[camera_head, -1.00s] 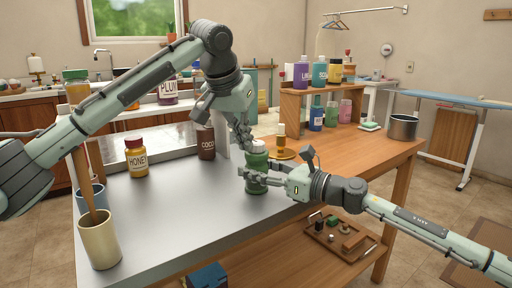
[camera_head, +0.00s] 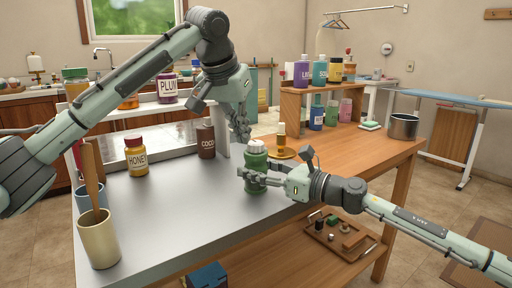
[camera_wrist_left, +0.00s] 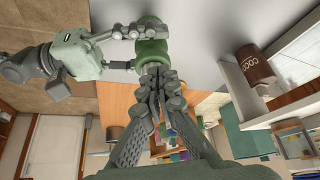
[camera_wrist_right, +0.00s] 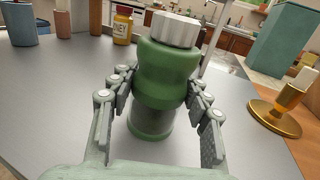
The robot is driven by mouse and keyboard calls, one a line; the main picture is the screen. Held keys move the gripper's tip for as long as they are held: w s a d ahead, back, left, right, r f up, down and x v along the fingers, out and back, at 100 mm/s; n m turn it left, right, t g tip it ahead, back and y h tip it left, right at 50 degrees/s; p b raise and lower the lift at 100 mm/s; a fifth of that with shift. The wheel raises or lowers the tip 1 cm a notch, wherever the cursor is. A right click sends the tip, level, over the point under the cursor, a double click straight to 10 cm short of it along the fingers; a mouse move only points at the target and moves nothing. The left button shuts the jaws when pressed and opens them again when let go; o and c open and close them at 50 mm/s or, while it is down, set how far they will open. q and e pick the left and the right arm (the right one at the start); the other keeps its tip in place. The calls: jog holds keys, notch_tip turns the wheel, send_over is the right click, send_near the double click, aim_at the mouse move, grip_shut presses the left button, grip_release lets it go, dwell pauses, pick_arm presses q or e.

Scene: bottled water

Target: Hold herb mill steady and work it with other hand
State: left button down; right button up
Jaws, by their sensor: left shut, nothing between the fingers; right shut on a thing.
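The herb mill (camera_head: 257,165) is a green jar with a ribbed white cap, upright at the metal tabletop's right part. It fills the middle of the right wrist view (camera_wrist_right: 164,75). My right gripper (camera_head: 250,176) is shut on its body from the right, with one finger on each side in the right wrist view (camera_wrist_right: 155,92). My left gripper (camera_head: 244,138) is shut and empty, just above and behind the cap, seemingly apart from it. In the left wrist view its closed fingertips (camera_wrist_left: 155,73) point toward the mill (camera_wrist_left: 151,47); the cap is hidden there.
A honey jar (camera_head: 137,160) and a cocoa jar (camera_head: 206,142) stand left of the mill. A brass holder (camera_head: 281,149) stands close behind it. A cream cup (camera_head: 98,243) with a wooden tool is at the front left. The metal top between is clear.

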aim_at(256, 146)
pick_arm(q)
jog(key=shift+r, duration=2)
pick_arm(e)
jog(key=shift+d, duration=0.1)
pick_arm(q)
jog(key=shift+s+d+f, duration=0.15)
jog(key=shift+d+f, duration=0.25)
jog(key=shift+f, duration=0.6)
jog(key=shift+s+d+f, duration=0.2)
jog(key=shift+d+f, duration=0.25)
jog(key=shift+f, duration=0.5)
jog(key=shift+s+d+f, duration=0.15)
jog(key=shift+d+f, duration=0.25)
jog(key=shift+f, duration=0.6)
jog(key=shift+w, duration=0.35)
